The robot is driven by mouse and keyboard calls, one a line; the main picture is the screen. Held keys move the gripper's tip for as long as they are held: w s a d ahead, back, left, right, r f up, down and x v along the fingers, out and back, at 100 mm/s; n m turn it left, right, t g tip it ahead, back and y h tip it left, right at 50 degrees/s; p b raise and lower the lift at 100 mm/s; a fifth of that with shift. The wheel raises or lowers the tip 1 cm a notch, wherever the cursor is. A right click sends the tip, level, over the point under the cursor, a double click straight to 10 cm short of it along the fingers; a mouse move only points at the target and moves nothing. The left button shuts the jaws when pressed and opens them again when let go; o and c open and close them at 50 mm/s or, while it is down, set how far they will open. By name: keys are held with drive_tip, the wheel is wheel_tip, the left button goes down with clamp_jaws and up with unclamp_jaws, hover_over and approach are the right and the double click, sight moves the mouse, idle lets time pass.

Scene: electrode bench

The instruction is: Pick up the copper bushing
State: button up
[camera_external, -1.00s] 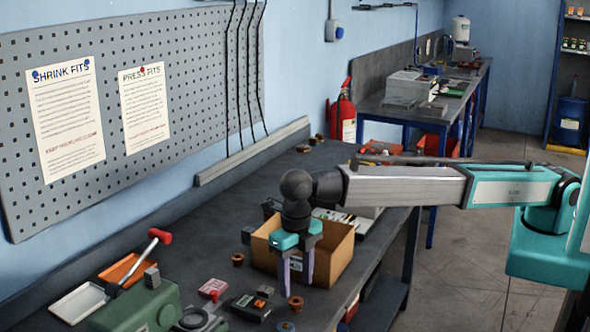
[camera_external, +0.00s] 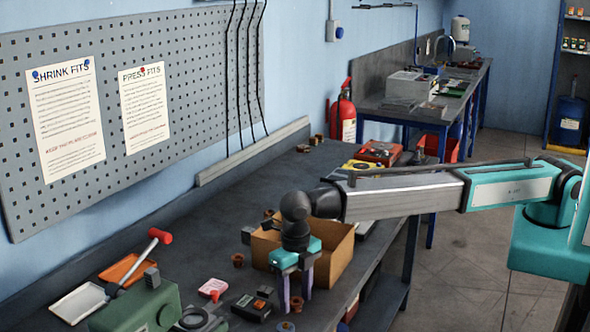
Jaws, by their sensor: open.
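A small copper-coloured bushing (camera_external: 297,303) stands on the dark bench in front of the cardboard box. My gripper (camera_external: 296,300) points down over it with open jaws. Its two purple fingers appear on either side of the bushing, and the bushing shows in the gap between them. I cannot tell whether a finger touches it. A similar copper-brown bushing (camera_external: 238,260) stands apart to the left of the box. More small brown pieces (camera_external: 303,148) lie at the far end of the bench.
An open cardboard box (camera_external: 335,262) stands right behind my gripper. A black device (camera_external: 252,307), a pink-red item (camera_external: 213,288) and a green machine with a red-knobbed lever (camera_external: 135,308) are to the left. The bench's middle (camera_external: 190,235) is mostly clear.

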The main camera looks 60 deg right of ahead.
drive_tip(key=shift+f, duration=0.1)
idle(0.5)
drive_tip(key=c, duration=1.2)
drive_tip(key=shift+o, duration=0.2)
drive_tip(key=shift+r+b, duration=0.85)
drive_tip(key=shift+r, duration=0.65)
drive_tip(key=shift+s+d+r, duration=0.15)
drive_tip(key=shift+r, duration=0.1)
drive_tip(key=s+d+r+b, duration=0.1)
drive_tip(key=s+d+b, duration=0.3)
drive_tip(key=s+d, duration=0.6)
drive_tip(key=shift+s+d+r, duration=0.25)
drive_tip(key=shift+s+d, duration=0.1)
drive_tip(key=shift+s, duration=0.35)
